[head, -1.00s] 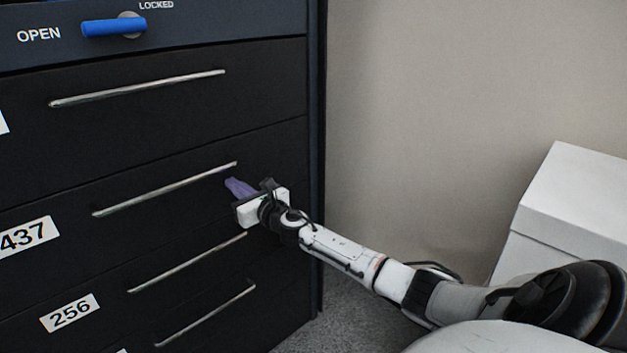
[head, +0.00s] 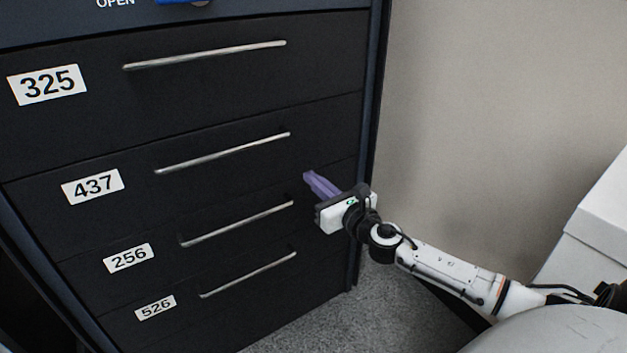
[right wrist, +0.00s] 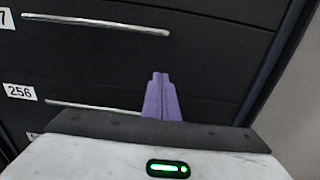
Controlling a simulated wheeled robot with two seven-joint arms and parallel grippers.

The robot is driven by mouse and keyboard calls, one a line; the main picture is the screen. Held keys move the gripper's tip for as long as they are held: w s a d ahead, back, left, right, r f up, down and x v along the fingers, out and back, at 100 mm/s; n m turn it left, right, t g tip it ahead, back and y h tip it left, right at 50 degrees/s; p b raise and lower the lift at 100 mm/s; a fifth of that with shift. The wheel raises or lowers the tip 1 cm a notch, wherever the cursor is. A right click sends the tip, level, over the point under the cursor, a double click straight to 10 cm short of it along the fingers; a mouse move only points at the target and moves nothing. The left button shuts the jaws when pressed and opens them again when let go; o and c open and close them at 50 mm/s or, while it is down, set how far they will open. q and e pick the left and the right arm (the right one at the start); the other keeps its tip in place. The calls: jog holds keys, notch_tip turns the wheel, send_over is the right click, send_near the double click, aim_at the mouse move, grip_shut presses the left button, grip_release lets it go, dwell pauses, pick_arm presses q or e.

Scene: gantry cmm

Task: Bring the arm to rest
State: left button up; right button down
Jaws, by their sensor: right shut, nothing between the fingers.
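My right gripper (head: 322,185) has purple fingers that are shut with nothing between them. It is in front of the right part of the dark drawer cabinet (head: 340,110), to the right of the handles and apart from them in the head view. In the right wrist view the closed purple fingers (right wrist: 161,98) point toward the drawer fronts. My right arm comes in from the lower right. My left gripper is not in view.
The drawers labelled 325 (head: 47,84), 437 (head: 92,186), 256 (head: 129,257) and 526 (head: 155,308) look closed, with bar handles. A blue lever (head: 182,2) is cut off at the top. A white box-like object (head: 600,215) stands at the right. Grey carpet (head: 400,310) lies between.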

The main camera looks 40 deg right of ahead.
jog(key=s+a+f+m+g+y, duration=0.1)
jog(key=s+a+f+m+g, duration=0.2)
jog(key=s+a+f+m, duration=0.45)
jog(key=s+a+f+m+g, duration=0.2)
jog(key=s+a+f+m, duration=0.35)
jog(key=f+m, duration=0.45)
jog(key=s+a+f+m+g+y, duration=0.1)
jog(key=s+a+f+m+g, duration=0.1)
jog(key=s+a+f+m, duration=0.2)
jog(key=s+a+f+m+g+y, duration=0.2)
jog(key=s+a+f+m, duration=0.3)
jog(key=s+a+m, duration=0.5)
jog(key=shift+s+a+m, duration=0.25)
jog(key=shift+s+m, duration=0.3)
jog(key=shift+s, duration=0.6)
